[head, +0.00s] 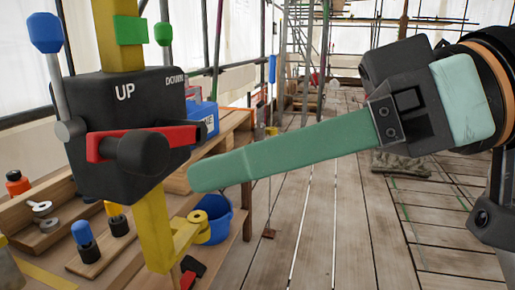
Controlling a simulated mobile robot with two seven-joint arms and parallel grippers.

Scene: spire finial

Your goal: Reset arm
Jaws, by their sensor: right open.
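My right gripper (203,177) comes in from the right with its long green finger pointing left. Only one finger shows clearly, seen from the side, and nothing shows held by it. Its tip appears just right of the black control box (120,95), marked UP and DOWN, on a yellow post (152,225). I cannot tell how far apart in depth they are. A red bar (98,147) with a black knob (143,155) is on the box front. A blue-knobbed lever (45,33) and a green-knobbed lever (163,34) stand at its sides. My left gripper is out of view.
A wooden bench (125,262) at left holds an orange bottle (17,184), washers, and blue- and yellow-topped pieces. A blue bucket (219,222) and a blue box (204,117) are behind the post. Scaffolding (302,50) stands farther back. The plank floor (335,225) in the middle is clear.

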